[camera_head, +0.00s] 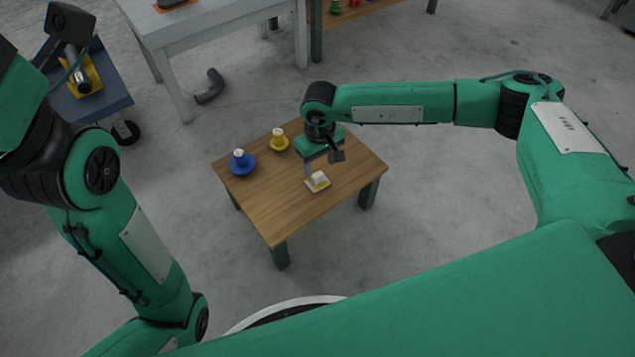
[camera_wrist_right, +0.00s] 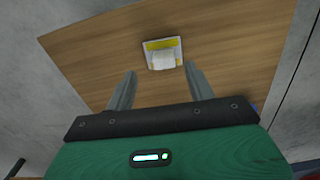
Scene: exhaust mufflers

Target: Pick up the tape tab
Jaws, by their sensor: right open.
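The tape tab, a small white and yellow piece (camera_head: 317,181), lies on the wooden table (camera_head: 272,215) near its front right part. It also shows in the right wrist view (camera_wrist_right: 162,53), ahead of and between the finger lines. My right gripper (camera_head: 322,165) is above the table just behind the tape tab. In the right wrist view its two fingers (camera_wrist_right: 160,82) are apart with nothing between them.
A blue piece (camera_head: 242,163) and a yellow piece (camera_head: 279,141) stand on the table's left and back side. A grey workbench (camera_head: 225,30) is behind. A bent dark pipe (camera_head: 210,87) lies on the floor. A cart (camera_head: 92,98) stands at the upper left.

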